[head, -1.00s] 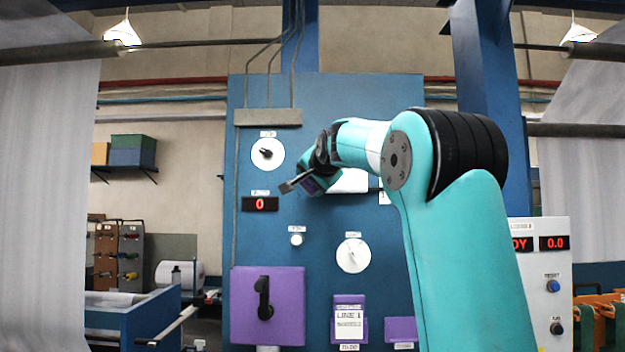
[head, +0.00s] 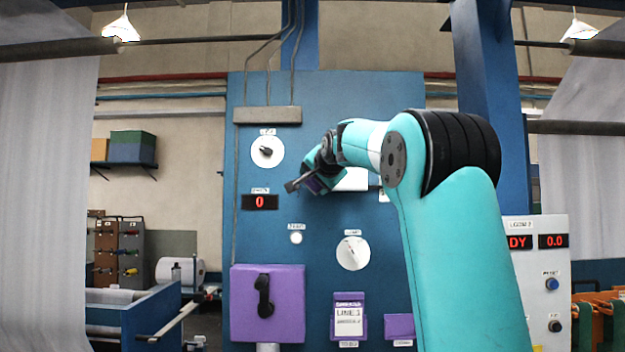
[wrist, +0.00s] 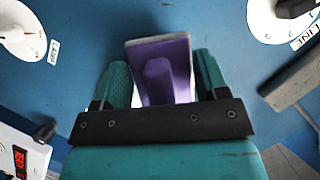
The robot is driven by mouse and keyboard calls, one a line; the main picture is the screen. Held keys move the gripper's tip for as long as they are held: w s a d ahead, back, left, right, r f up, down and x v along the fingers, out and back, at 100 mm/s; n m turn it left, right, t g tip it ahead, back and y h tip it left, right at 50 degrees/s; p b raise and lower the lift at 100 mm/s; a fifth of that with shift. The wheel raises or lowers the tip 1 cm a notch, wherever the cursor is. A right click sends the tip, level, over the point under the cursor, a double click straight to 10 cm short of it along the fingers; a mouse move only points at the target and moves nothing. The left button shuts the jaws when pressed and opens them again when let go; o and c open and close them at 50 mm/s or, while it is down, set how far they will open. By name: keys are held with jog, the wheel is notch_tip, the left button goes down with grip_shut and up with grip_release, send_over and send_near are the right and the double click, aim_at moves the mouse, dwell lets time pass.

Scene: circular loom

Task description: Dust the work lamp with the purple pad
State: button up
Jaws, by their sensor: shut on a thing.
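The purple pad (wrist: 175,62) stands between the two teal fingers of my gripper (wrist: 160,68) in the wrist view, with a pale edge at its far end. My gripper is shut on it. In the head view the gripper (head: 314,184) is in front of the blue panel, left of the arm, and a small patch of purple shows there. I cannot single out the work lamp for sure. White shaded lamps hang far back, at the upper left (head: 122,28) and upper right (head: 575,31), well away from the gripper.
The blue panel (head: 330,100) carries an upper dial (head: 267,151), a lower dial (head: 353,253), a red display (head: 260,202) and a purple box with a black handle (head: 283,310). A grey control box (head: 540,290) stands right. White fabric (head: 45,190) hangs at the left.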

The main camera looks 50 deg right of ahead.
aim_at(346, 182)
jog(key=shift+s+d+p, duration=0.2)
jog(key=shift+s+d, duration=1.15)
jog(key=shift+s, duration=0.2)
jog(key=shift+s+d+p, duration=0.2)
jog(key=shift+s+d, duration=1.1)
jog(key=shift+s, duration=0.25)
jog(key=shift+s+d+p, duration=0.2)
jog(key=shift+s+d, duration=1.15)
jog(key=shift+s, duration=0.2)
jog(key=shift+w+a+b, duration=0.3)
jog(key=shift+w+a, duration=0.85)
jog(key=shift+w, duration=0.05)
jog(key=shift+w+a, duration=1.05)
jog(key=shift+w, duration=0.25)
jog(key=shift+w+a, duration=1.1)
jog(key=shift+w, duration=0.25)
jog(key=shift+w+a, duration=1.05)
jog(key=shift+w, duration=0.25)
jog(key=shift+s+a+f+b, duration=0.15)
jog(key=shift+a+b, duration=0.05)
jog(key=shift+b, duration=0.15)
jog(key=shift+s+a+b, duration=1.45)
jog(key=shift+s+a, duration=0.3)
jog(key=shift+a, duration=0.3)
jog(key=shift+s+a+b, duration=0.8)
jog(key=shift+s+a, duration=0.2)
jog(key=shift+a, duration=0.1)
